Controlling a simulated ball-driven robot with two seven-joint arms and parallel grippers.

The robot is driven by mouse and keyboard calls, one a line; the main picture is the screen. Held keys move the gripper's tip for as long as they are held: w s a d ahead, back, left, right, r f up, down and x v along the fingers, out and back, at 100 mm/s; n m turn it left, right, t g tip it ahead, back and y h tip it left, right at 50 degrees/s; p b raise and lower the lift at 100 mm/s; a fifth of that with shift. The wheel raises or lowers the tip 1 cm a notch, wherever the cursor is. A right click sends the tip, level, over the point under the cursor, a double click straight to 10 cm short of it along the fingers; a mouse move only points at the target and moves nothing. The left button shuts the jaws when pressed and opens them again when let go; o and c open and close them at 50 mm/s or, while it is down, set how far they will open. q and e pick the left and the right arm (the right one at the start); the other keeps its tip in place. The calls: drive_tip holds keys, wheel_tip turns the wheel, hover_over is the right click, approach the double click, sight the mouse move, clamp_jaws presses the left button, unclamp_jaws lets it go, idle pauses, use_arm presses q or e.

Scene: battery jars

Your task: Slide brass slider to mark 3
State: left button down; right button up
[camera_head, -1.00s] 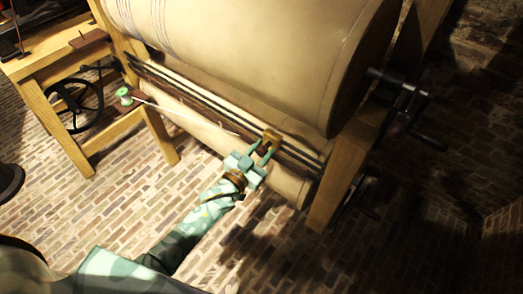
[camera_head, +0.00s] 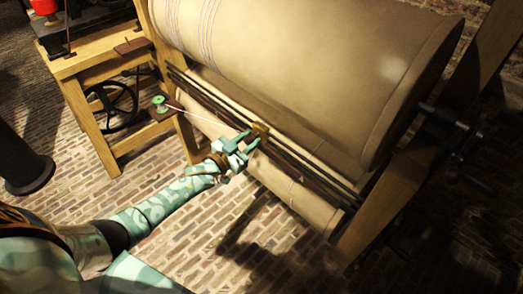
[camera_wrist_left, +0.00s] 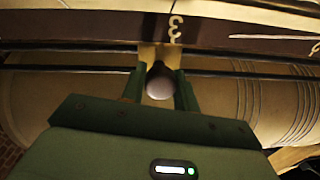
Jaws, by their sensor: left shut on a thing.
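The brass slider (camera_head: 259,130) sits on the dark rails (camera_head: 295,165) in front of the big drum, near the middle of their length. My left gripper (camera_head: 247,141) is shut on the slider. In the left wrist view, its two fingers close around the slider's round knob (camera_wrist_left: 160,82). The slider's brass body (camera_wrist_left: 160,50) straddles the rails there. The white mark 3 (camera_wrist_left: 175,29) is just above the slider's upper edge, a little right of the slider's middle. My right gripper is not in view.
The large pale drum (camera_head: 310,65) fills the space behind the rails. A wooden post (camera_head: 375,210) stands at the right end. The brick floor in front is clear.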

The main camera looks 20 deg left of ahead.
use_arm(q)
drive_tip(key=shift+w+a, duration=0.2)
drive_tip(key=shift+a, duration=0.45)
drive_tip(key=c, duration=1.2)
unclamp_jaws()
drive_tip(key=shift+o, duration=0.7)
drive_tip(key=p+v, duration=0.3)
drive_tip(key=v, duration=1.3)
drive_tip(key=shift+s+a, duration=0.1)
drive_tip(key=shift+a, duration=0.05)
